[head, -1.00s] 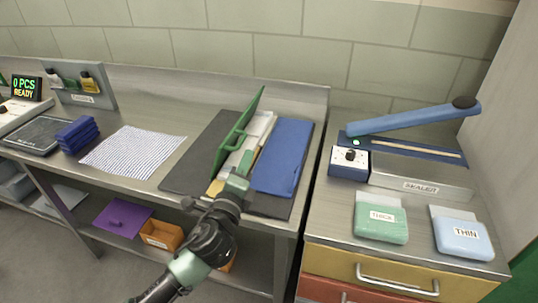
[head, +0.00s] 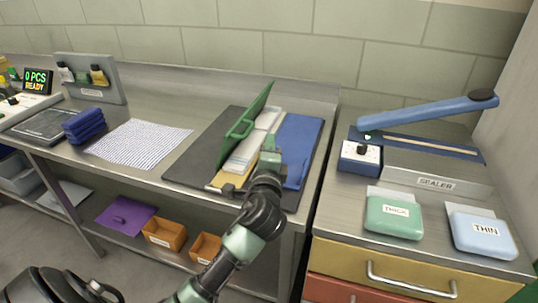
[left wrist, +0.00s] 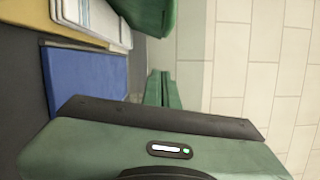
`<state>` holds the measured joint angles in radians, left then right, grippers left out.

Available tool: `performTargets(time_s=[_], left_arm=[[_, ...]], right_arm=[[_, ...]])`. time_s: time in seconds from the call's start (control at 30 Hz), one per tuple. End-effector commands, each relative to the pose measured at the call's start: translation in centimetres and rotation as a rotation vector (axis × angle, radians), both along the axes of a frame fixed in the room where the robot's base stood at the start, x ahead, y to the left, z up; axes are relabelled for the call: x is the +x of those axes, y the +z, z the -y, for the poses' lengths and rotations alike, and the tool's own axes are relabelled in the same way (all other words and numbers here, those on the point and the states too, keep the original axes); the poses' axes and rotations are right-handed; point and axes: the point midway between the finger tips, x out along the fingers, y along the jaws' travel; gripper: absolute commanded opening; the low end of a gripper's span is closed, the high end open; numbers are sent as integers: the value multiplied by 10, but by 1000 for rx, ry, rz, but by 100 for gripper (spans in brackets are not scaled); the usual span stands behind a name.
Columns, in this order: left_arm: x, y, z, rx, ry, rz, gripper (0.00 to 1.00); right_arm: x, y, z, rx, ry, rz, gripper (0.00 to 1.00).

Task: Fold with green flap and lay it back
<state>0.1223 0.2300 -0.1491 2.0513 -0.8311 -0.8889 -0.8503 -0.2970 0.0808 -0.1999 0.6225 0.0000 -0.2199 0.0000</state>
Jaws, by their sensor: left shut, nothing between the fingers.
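A green flap (head: 250,120) with a green handle stands raised and tilted on the dark mat (head: 203,152) of the folding board. Right of it lies a white panel or cloth (head: 247,150) with a yellow strip (head: 225,181) at its near end. A blue panel (head: 302,140) lies flat on the right side. My left gripper (head: 271,150) is shut and empty, above the near part of the board between the white and blue pieces, apart from the green flap's handle. In the left wrist view its fingers (left wrist: 163,90) are together, with the blue panel (left wrist: 85,80) beside them.
A striped cloth (head: 138,142) lies left of the board, with a stack of blue folded cloths (head: 84,126) farther left. On the right stand a sealer (head: 430,170) with its blue arm raised, a green THICK pack (head: 394,218) and a blue THIN pack (head: 482,235). Orange bins (head: 163,234) sit below.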

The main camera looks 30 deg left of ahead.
Motion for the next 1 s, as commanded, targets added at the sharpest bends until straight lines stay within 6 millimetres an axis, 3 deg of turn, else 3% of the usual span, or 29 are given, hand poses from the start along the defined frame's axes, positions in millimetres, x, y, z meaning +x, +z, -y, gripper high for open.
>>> performTargets(time_s=[0.07, 0.33, 1.0], left_arm=[[12, 2, -10, 0, 2, -1, 0], [0, 7, -40, 2, 0, -1, 0], [7, 13, -45, -39, 1, 9, 0]], right_arm=[[0, 4, -1, 2, -1, 0, 36], [-2, 11, -3, 4, -1, -2, 36], [-4, 19, -2, 2, -1, -6, 36]])
